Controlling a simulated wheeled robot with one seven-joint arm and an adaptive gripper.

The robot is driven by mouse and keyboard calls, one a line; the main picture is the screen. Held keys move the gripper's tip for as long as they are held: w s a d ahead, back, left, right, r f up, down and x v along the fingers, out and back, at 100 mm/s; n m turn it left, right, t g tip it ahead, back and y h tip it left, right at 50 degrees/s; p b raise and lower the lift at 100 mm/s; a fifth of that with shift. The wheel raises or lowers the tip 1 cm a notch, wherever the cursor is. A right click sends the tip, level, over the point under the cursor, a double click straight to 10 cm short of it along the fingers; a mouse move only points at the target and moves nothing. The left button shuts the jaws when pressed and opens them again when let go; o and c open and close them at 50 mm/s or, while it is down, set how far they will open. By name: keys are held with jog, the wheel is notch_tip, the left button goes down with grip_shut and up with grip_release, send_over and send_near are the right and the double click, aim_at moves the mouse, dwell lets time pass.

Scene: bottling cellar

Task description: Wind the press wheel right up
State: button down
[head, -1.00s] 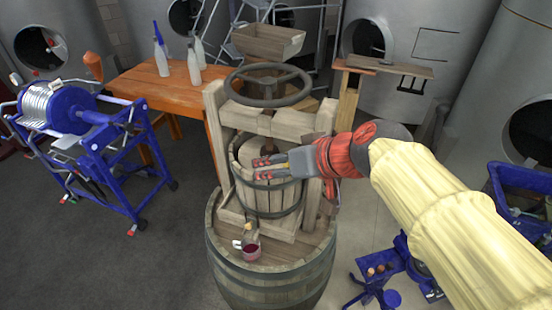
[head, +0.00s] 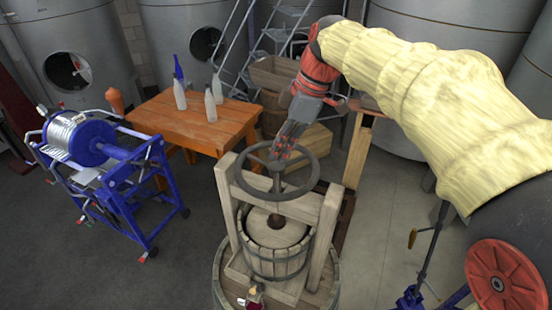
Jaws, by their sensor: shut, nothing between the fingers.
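The press wheel (head: 316,176) is a dark ring with spokes, lying flat on a screw above the wooden press frame (head: 327,222). My gripper (head: 278,157) is shut and empty, pointing down over the far part of the wheel, near the hub. I cannot tell whether its fingertips touch the wheel. The slatted basket (head: 268,263) stands inside the frame, and the round wooden press plate (head: 275,236) sits at its top below the screw. The gripper hides part of the wheel's far rim and spokes.
The press stands on a barrel (head: 321,300), with a small glass vessel of red liquid (head: 252,297) at its front. An orange table (head: 190,122) with several bottles is behind left. A blue-framed machine (head: 120,185) is at left. Steel tanks line the back.

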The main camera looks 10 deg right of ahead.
aim_at(276, 188)
jog(key=p+x, duration=0.2)
jog(key=x, duration=0.8)
jog(key=shift+s+d+n+b, duration=0.2)
jog(key=shift+d+n+b, duration=0.3)
jog(key=shift+n+b, duration=0.2)
jog(key=d+n+b, duration=0.1)
jog(key=d+n+g+b, duration=0.1)
jog(key=n, duration=0.1)
jog(key=shift+s+f, duration=0.15)
jog(key=shift+s, duration=0.1)
jog(key=w+d+n+g, duration=0.2)
jog(key=w+d+n, duration=0.2)
jog(key=d, duration=0.4)
jog(key=shift+w+d+n+h+b, duration=0.2)
jog(key=shift+w+n+h+b, duration=0.2)
jog(key=shift+w, duration=0.05)
dwell(0.4)
jog(key=shift+w, duration=0.15)
dwell(0.4)
jog(key=shift+r, duration=0.3)
